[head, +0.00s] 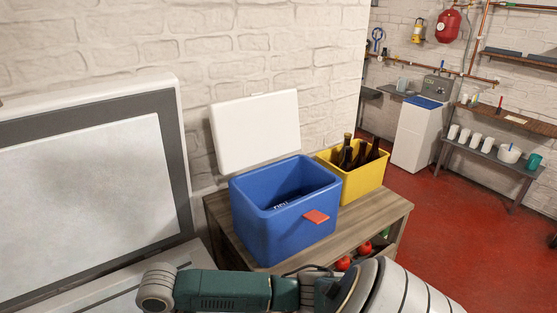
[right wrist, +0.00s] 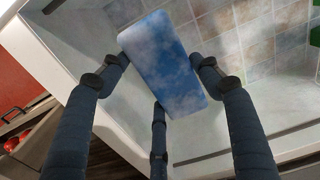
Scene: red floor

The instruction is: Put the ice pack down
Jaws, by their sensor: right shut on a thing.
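In the right wrist view, my right gripper (right wrist: 163,78) has its dark jointed fingers closed around the ice pack (right wrist: 165,60), a blue block with cloudy white patches. The ice pack is held over a white-walled open container (right wrist: 90,28) with a tile-patterned surface inside. No gap or contact between the pack and that surface can be made out. In the head view, part of an arm of mine crosses the bottom, but neither gripper shows. My left gripper is in neither view.
A blue cooler box (head: 285,225) with its white lid (head: 255,132) raised stands on a wooden table (head: 385,217), beside a yellow crate (head: 365,181) of brown bottles. A large raised white lid with a grey border (head: 182,150) is at left. Open red floor (head: 440,220) lies right.

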